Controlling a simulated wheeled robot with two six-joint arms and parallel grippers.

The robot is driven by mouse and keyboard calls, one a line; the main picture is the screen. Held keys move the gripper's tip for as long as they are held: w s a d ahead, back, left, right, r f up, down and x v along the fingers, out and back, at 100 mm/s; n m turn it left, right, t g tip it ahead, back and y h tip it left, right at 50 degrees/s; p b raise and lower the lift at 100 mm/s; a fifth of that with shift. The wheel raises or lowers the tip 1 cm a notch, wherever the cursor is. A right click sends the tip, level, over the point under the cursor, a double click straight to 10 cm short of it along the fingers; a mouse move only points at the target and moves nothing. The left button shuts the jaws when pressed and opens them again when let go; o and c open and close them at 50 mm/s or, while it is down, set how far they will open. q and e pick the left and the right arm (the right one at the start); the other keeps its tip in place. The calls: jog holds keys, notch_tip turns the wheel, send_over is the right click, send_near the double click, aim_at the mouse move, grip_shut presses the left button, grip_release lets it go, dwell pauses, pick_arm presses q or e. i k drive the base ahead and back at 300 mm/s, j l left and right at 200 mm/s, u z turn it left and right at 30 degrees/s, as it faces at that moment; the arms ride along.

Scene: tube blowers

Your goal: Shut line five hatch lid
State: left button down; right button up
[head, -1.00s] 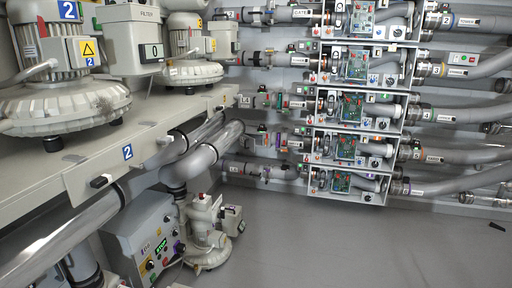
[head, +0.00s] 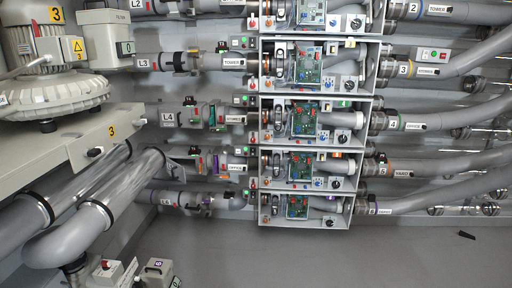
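Several tube lines run along the back wall in rows, with left tags such as L3 (head: 143,63) and L4 (head: 168,118). The row below L4, just above the lowest one, carries a pipe section with red, green and purple fittings (head: 212,161) and a white name label (head: 237,167). This row may be line five, but its left tag is too small to read. I cannot tell its hatch lid from the other fittings, nor whether it is open or shut. Neither of my grippers shows in the head view.
Open-fronted boxes with green circuit boards (head: 303,118) are stacked at the centre. Grey pipes (head: 450,117) run off right. A blower (head: 45,95) on a beige bench (head: 60,150) and a large bent pipe (head: 75,232) fill the left. The grey floor (head: 310,262) is clear except for a small dark piece.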

aim_at(177, 171)
jog(key=i, duration=1.7)
